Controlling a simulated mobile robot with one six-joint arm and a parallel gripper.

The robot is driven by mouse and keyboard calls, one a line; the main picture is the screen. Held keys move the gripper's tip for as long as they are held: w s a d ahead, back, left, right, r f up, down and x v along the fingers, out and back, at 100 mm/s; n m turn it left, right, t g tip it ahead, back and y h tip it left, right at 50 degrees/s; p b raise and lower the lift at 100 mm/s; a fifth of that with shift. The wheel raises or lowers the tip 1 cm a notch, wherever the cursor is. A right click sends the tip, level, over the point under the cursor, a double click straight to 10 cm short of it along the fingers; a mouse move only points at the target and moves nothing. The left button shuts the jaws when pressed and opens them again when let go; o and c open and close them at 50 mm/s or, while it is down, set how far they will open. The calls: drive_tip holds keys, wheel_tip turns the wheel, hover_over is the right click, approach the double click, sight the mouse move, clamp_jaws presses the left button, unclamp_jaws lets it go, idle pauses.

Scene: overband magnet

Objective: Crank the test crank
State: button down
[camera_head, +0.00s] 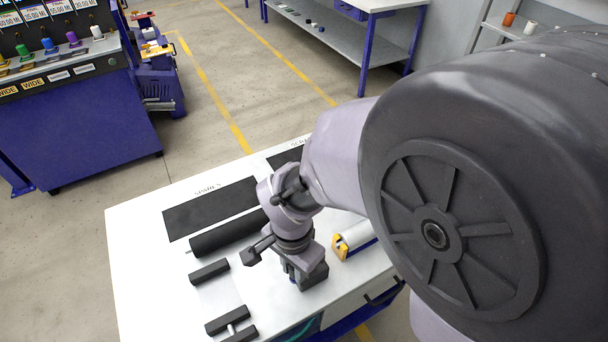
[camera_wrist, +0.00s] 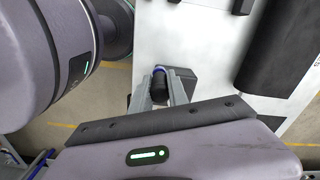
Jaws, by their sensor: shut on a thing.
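The test crank shows as a dark block (camera_head: 314,276) on the white bench, with a dark handle ringed in blue (camera_wrist: 160,80) seen in the wrist view. The block also shows in the wrist view (camera_wrist: 187,80), just right of the handle. My gripper (camera_head: 291,272) points down at the bench beside the block. In the wrist view my gripper (camera_wrist: 161,92) has its two grey fingers on either side of the dark handle, shut on it. My wrist and fingers hide most of the crank in the head view, so its arm angle cannot be told.
On the white bench (camera_head: 142,258) lie a black roller (camera_head: 226,234), a black mat (camera_head: 208,208) and black support blocks (camera_head: 209,271). A blue control cabinet (camera_head: 75,125) stands at the left.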

drive_tip(key=shift+w+a, duration=0.55)
drive_tip(key=shift+a, duration=0.3)
drive_tip(key=shift+w+a, duration=0.35)
drive_tip(key=shift+w, duration=0.1)
drive_tip(key=c, duration=1.1)
unclamp_jaws()
drive_tip(key=shift+w, duration=0.1)
wheel_tip(320, 180, up, 6)
drive_tip(key=p, duration=0.4)
drive_tip(key=shift+p, duration=0.4)
